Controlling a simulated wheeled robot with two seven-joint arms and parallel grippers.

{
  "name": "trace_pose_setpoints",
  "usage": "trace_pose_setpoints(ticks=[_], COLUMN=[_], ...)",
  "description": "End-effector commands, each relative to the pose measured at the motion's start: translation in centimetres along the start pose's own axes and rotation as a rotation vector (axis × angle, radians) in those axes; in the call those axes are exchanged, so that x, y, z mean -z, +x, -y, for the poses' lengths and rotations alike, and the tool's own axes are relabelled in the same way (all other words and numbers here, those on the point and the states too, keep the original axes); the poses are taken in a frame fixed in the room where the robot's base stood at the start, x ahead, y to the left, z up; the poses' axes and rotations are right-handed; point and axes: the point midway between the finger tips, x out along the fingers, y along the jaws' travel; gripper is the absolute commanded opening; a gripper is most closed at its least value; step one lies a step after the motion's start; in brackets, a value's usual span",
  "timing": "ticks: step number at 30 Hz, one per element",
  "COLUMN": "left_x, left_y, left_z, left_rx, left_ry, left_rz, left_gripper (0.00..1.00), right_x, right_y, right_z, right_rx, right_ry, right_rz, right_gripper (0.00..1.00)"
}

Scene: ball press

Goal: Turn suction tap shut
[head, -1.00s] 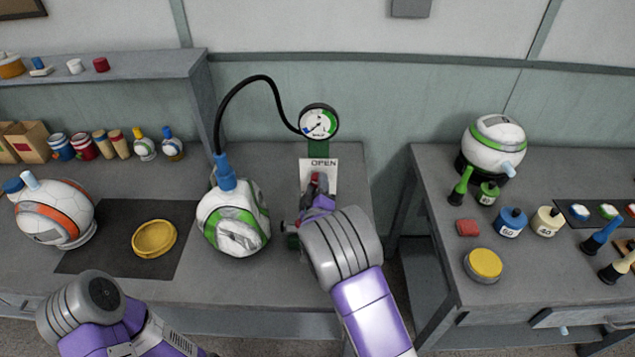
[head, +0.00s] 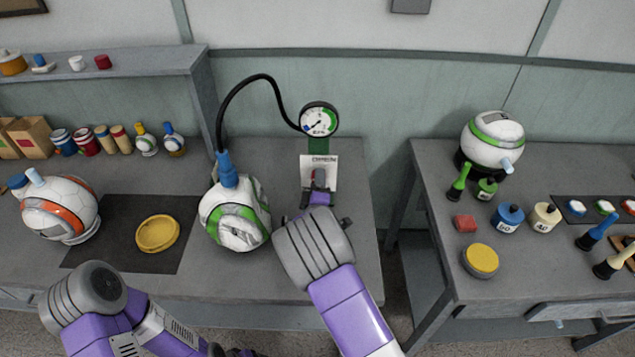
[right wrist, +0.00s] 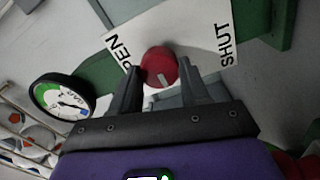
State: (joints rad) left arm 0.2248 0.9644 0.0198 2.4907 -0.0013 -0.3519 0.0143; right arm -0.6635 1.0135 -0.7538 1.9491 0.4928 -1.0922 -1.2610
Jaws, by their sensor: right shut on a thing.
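The suction tap is a round red knob (right wrist: 158,62) with a pale mark on it. It sits in front of a white plate (right wrist: 203,38) lettered OPEN on one side and SHUT on the other. In the head view the plate (head: 331,163) stands below the gauge, and my gripper mostly hides the knob. My right gripper (right wrist: 157,84) is shut on the knob, one finger on each side; it also shows in the head view (head: 319,184). My left gripper (head: 236,352) is barely in view at the bottom edge, its jaws unclear.
A dial gauge (head: 318,120) sits above the plate, joined by a black hose (head: 241,87) to a white and green ball (head: 236,213). A yellow lid (head: 157,233) lies on a dark mat (head: 117,212). The right-hand table (head: 432,190) is beyond a gap.

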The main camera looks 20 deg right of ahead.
Motion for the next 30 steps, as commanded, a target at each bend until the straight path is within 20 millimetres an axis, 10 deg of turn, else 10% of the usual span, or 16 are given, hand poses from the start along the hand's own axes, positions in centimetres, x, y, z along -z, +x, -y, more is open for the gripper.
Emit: trace_pose_setpoints(ticks=[5, 6, 11, 21, 30], left_x=[0.0, 0.0, 0.0, 0.0, 0.0], left_y=[0.0, 0.0, 0.0, -0.1, -0.6], left_z=[0.0, 0.0, 0.0, 0.0, -0.2], left_rx=[0.0, 0.0, 0.0, 0.0, 0.0], left_ry=[0.0, 0.0, 0.0, 0.0, 0.0], left_rz=[0.0, 0.0, 0.0, 0.0, 0.0], left_gripper=[0.77, 0.77, 0.77, 0.77, 0.77], right_x=[0.0, 0.0, 0.0, 0.0, 0.1], right_y=[0.0, 0.0, 0.0, -0.5, -4.8], right_z=[0.1, 0.1, 0.0, 0.0, 0.0], right_rx=[0.001, 0.001, 0.001, 0.001, 0.002], right_ry=[-0.004, -0.004, -0.003, -0.001, -0.002], right_rz=[0.0, -0.001, 0.0, -0.001, -0.002], right_gripper=[0.15, 0.48, 0.71, 0.71, 0.71])
